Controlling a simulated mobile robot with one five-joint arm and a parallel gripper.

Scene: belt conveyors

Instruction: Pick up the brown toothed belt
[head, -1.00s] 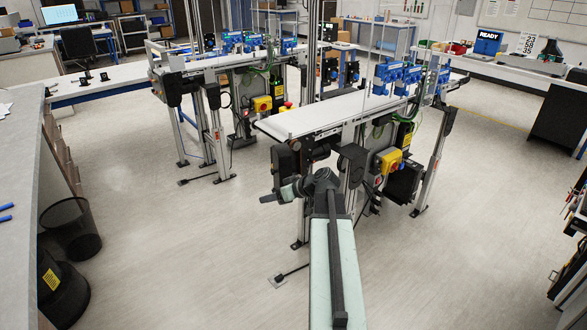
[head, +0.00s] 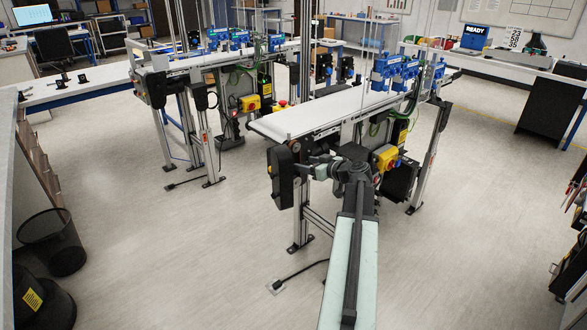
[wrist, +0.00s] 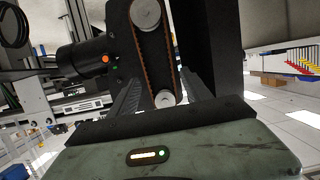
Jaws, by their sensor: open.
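The brown toothed belt (wrist: 141,55) loops around two silvery pulleys, the upper one (wrist: 145,14) and the lower one (wrist: 165,99), on a dark plate in the wrist view. My gripper (wrist: 160,72) is open, with one finger on each side of the belt's lower part. Whether a finger touches the belt cannot be told. In the head view my gripper (head: 303,173) is beside the black drive unit (head: 282,176) under the near conveyor's (head: 318,112) left end. The belt cannot be made out there.
A black motor (wrist: 82,57) with an orange spot sits left of the belt plate. The yellow switch box (head: 387,157) and conveyor legs stand close to my arm. A second conveyor (head: 215,62) is behind. The floor at front left is open, with black bins (head: 52,242) at its edge.

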